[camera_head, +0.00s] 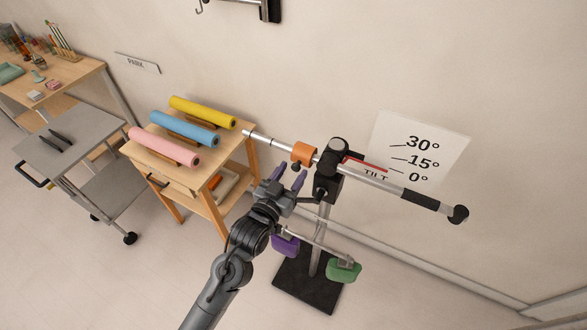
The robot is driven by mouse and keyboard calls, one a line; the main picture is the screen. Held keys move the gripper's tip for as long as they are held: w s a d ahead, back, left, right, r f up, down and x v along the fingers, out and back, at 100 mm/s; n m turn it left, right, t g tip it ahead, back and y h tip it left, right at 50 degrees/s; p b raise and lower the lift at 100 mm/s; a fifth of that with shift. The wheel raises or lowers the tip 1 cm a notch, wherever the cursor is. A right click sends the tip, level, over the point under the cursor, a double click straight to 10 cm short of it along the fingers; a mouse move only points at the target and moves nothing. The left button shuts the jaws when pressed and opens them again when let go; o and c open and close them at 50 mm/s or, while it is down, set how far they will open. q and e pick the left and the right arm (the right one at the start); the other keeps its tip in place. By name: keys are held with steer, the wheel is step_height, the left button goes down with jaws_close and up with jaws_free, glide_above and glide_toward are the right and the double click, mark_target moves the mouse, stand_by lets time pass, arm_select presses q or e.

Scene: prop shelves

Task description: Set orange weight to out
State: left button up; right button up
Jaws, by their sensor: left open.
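The orange weight (303,153) is a collar around a silver bar (270,143), just left of the black pivot head (338,150). A small dark knob hangs under it. The bar slopes down to the right, with a dark grip and round black end on that side. My left gripper (290,175) is open, its two purple fingers pointing up toward the bar. It appears just below and left of the orange weight in the picture; nothing shows between the fingers. I cannot tell the depth gap. My right gripper is out of view.
A tilt sign (440,145) marked 0°, 15° and 30° is behind the bar. A wooden cart (190,143) with coloured rolls and a grey trolley (75,135) stand left.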

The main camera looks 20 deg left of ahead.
arm_select(q)
steer(key=shift+w+d, duration=0.1)
steer(key=shift+w, duration=0.75)
jaws_close()
